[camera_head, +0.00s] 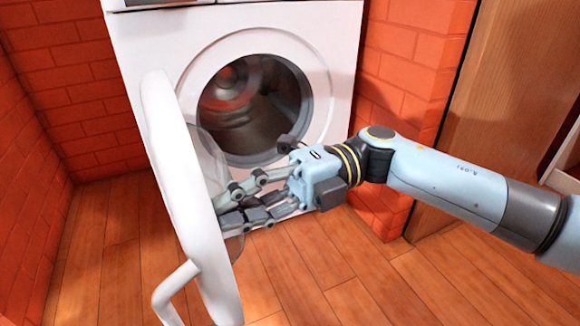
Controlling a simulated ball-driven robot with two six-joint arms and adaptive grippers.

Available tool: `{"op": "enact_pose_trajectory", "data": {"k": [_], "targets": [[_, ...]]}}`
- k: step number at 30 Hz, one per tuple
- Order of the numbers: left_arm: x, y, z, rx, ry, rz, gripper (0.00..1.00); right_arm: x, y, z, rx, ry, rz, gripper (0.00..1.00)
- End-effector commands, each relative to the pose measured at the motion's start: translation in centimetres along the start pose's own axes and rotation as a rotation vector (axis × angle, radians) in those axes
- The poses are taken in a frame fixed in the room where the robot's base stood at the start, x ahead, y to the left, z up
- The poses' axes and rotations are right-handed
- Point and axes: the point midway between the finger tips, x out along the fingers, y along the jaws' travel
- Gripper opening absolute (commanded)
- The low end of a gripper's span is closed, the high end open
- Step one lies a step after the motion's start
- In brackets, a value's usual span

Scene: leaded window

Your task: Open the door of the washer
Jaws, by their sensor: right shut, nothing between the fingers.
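The washer (340,45) is white and stands in a brick alcove. Its round door (182,185) is swung wide open toward the left and the camera, seen nearly edge-on, with a handle (172,288) at its lower free edge. The dark drum opening (255,100) is exposed. My right gripper (232,208) reaches in from the right, in front of the washer's lower front. Its fingers are shut and empty, with the tips at the inner side of the door. Whether they touch the door I cannot tell. My left gripper is not in view.
Red brick walls stand to the left (30,190) and right (405,100) of the washer. A wooden panel (500,110) is at the far right. The wooden floor (340,280) is clear in front.

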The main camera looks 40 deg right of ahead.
Motion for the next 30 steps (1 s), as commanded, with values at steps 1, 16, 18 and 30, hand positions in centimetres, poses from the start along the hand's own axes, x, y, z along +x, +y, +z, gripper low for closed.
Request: {"op": "enact_pose_trajectory", "data": {"k": [1,16,18,30], "targets": [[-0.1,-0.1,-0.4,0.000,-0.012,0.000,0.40,1.4,0.3,-0.2,-0.001,-0.032,0.009,0.00],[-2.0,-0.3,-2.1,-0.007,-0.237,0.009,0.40,9.6,0.2,0.4,0.000,-0.244,0.003,0.00],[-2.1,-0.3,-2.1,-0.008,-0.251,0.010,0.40,9.9,0.1,0.4,0.001,-0.250,0.000,0.00],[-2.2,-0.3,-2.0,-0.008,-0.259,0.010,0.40,9.9,0.0,0.4,0.001,-0.250,-0.002,0.00]]}}
